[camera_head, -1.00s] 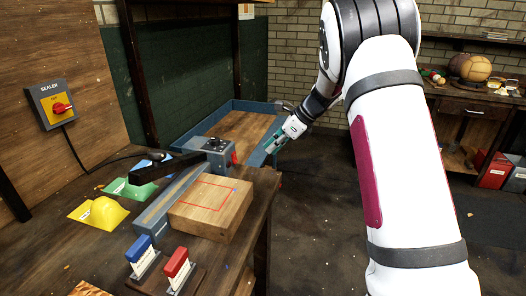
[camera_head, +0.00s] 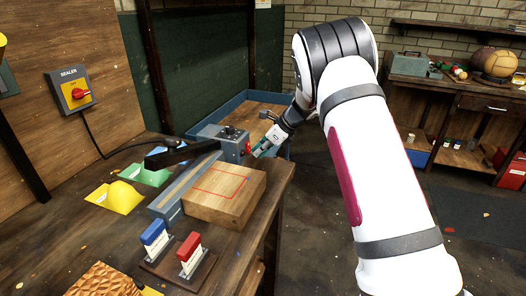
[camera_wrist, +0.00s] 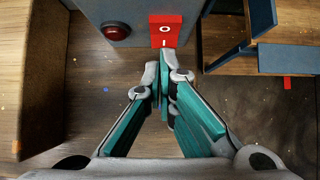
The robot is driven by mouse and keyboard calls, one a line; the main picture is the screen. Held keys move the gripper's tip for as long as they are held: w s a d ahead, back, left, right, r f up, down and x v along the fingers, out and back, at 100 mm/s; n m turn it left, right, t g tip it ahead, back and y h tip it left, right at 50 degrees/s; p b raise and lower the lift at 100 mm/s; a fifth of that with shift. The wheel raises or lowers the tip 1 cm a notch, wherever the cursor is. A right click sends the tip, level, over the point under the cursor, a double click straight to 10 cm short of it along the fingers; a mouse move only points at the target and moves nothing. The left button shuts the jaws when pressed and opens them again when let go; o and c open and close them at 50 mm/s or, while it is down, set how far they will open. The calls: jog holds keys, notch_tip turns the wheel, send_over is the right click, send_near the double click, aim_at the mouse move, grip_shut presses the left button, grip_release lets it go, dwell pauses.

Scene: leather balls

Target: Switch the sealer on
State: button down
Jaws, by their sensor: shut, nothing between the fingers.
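The sealer (camera_head: 222,142) is a blue-grey machine with a black arm on the workbench. In the wrist view its end face (camera_wrist: 135,14) carries a red rocker switch (camera_wrist: 166,30) marked O above and I below, with a dark red round lamp (camera_wrist: 115,31) to its left. My gripper (camera_wrist: 165,66) is shut and empty. Its tips are just below the switch in the wrist view, close to the I end; I cannot tell whether they touch. In the head view my gripper (camera_head: 257,151) is beside the sealer's right end. A wall box labelled SEALER (camera_head: 71,91) has a red knob.
A wooden block (camera_head: 226,195) with a red outline lies in front of the sealer. Red and blue handled stamps (camera_head: 187,254) stand nearer. Yellow, green and blue pieces lie left. A blue-edged tray (camera_head: 240,105) is behind. Open floor lies right of the bench.

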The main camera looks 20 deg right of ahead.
jog(key=shift+w+a+f+t+y+b, duration=0.3)
jog(key=shift+f+y+b, duration=0.1)
jog(key=shift+b, duration=0.55)
jog(key=shift+s+r, duration=0.1)
jog(key=shift+r, duration=0.15)
jog(key=shift+r+p, duration=0.1)
jog(key=shift+p, duration=0.2)
jog(key=shift+r+p, duration=0.3)
jog(key=shift+r, duration=0.45)
